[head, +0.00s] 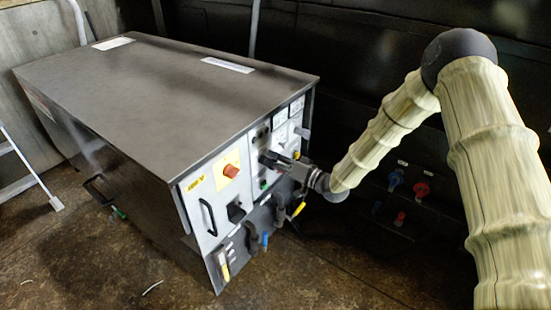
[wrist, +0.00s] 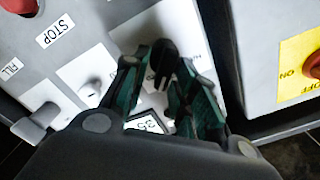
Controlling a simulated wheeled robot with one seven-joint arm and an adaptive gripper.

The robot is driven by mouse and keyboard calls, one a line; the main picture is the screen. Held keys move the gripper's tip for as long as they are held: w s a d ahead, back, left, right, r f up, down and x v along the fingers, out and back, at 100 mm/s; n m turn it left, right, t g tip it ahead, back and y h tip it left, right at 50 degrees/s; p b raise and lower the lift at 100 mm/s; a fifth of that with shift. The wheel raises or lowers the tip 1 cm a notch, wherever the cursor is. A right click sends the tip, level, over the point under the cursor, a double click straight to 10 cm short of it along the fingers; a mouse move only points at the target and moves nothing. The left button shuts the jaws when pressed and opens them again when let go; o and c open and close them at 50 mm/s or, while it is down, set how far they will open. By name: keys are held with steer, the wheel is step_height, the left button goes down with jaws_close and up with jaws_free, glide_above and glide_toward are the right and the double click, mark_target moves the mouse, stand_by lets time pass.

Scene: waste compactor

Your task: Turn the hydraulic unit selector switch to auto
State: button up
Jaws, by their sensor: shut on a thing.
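The hydraulic unit (head: 165,85) is a large grey metal cabinet with a light control panel on its near right face. My gripper (head: 268,158) reaches that panel from the right, at its upper middle part. In the wrist view my gripper's two dark green fingers are closed around a small black selector switch (wrist: 163,62) on a white plate. In the head view the gripper covers the switch.
A red rotary knob on a yellow plate (head: 231,170) sits left of my gripper. A black handle (head: 209,217) stands out from the panel, with hoses (head: 252,238) below. A red button (wrist: 20,5) near a STOP label shows in the wrist view. Blue and red valves (head: 422,188) are on the dark wall.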

steer(key=shift+d+f+m, duration=0.1)
steer(key=shift+m, duration=0.2)
steer(key=o, duration=0.7)
steer(key=shift+c, duration=0.2)
steer(key=v, duration=1.2)
